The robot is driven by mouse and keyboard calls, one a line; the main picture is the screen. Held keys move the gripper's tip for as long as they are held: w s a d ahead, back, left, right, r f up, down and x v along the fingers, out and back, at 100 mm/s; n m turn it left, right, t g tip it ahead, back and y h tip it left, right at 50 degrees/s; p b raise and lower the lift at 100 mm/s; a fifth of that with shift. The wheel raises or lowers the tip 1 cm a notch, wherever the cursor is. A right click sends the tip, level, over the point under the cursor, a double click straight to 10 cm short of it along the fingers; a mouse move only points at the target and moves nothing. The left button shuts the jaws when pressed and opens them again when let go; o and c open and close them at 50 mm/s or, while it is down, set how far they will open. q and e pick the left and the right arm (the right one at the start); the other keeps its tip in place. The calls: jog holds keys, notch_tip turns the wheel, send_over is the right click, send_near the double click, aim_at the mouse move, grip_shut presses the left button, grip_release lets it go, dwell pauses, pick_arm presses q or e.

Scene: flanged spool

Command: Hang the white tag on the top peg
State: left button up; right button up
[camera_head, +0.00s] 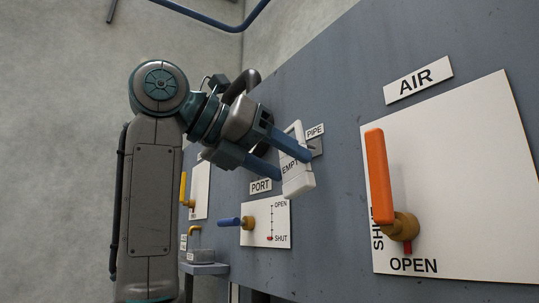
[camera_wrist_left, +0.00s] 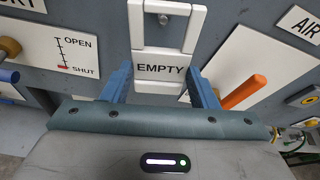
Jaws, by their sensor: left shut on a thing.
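The white tag (camera_head: 297,180) reads EMPTY and has an open frame above its lettered part. My left gripper (camera_head: 292,167) is shut on the tag, its blue fingers on either side of the lettered part. The tag (camera_wrist_left: 161,67) also shows in the left wrist view, between the fingers of the left gripper (camera_wrist_left: 162,88). A small grey peg end (camera_wrist_left: 163,18) shows through the frame's opening there; I cannot tell whether it passes through. In the head view a grey mount (camera_head: 316,147) sits under the PIPE label, partly behind the tag. My right gripper is not in view.
The blue-grey panel (camera_head: 345,220) carries an orange lever (camera_head: 378,178) on a white AIR plate at right. A blue-handled valve (camera_head: 247,222) is below the tag, near the PORT label (camera_head: 261,186). A small shelf (camera_head: 205,268) sits lower left.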

aim_at(291, 166)
pick_arm(q)
jog(key=shift+w+d, duration=0.45)
jog(key=shift+d, duration=0.2)
jog(key=shift+x, duration=0.75)
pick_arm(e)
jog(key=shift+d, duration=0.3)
pick_arm(q)
jog(key=shift+f, duration=0.15)
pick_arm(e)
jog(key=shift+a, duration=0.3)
pick_arm(q)
jog(key=o, duration=1.1)
jog(key=shift+a, duration=0.15)
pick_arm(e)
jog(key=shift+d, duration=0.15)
